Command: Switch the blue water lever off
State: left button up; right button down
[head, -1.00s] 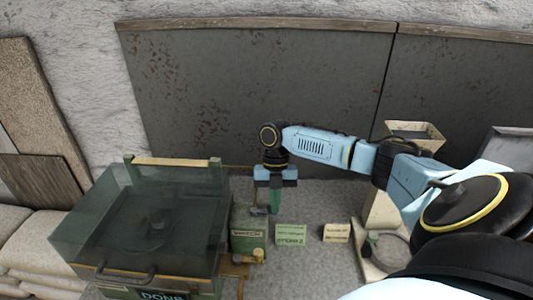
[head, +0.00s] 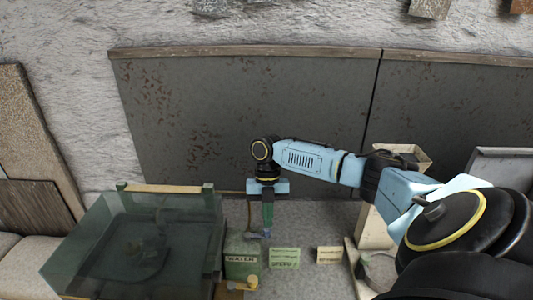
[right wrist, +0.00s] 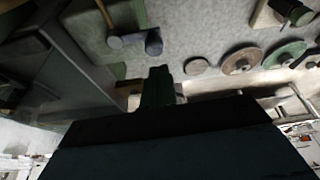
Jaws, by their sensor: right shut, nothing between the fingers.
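The green water box (head: 241,246) stands to the right of the glass tank, with a pale label on its front. A small blue-grey knob (head: 267,235), apparently the end of the water lever, shows beside its top right edge. My left gripper is out of view.
A glass tank (head: 80,240) fills the lower left. A brass tap (head: 243,284) is low on the box's front. A green card (head: 285,258) and a cream card (head: 329,255) stand to the right. A hopper stand (head: 374,230) is farther right. Dark panels (head: 240,115) line the wall behind.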

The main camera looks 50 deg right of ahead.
jog(key=p+v, duration=0.1)
jog(key=v, duration=0.4)
jog(key=shift+a+p, duration=0.1)
jog(key=shift+p, duration=0.2)
jog(key=shift+v, duration=0.9)
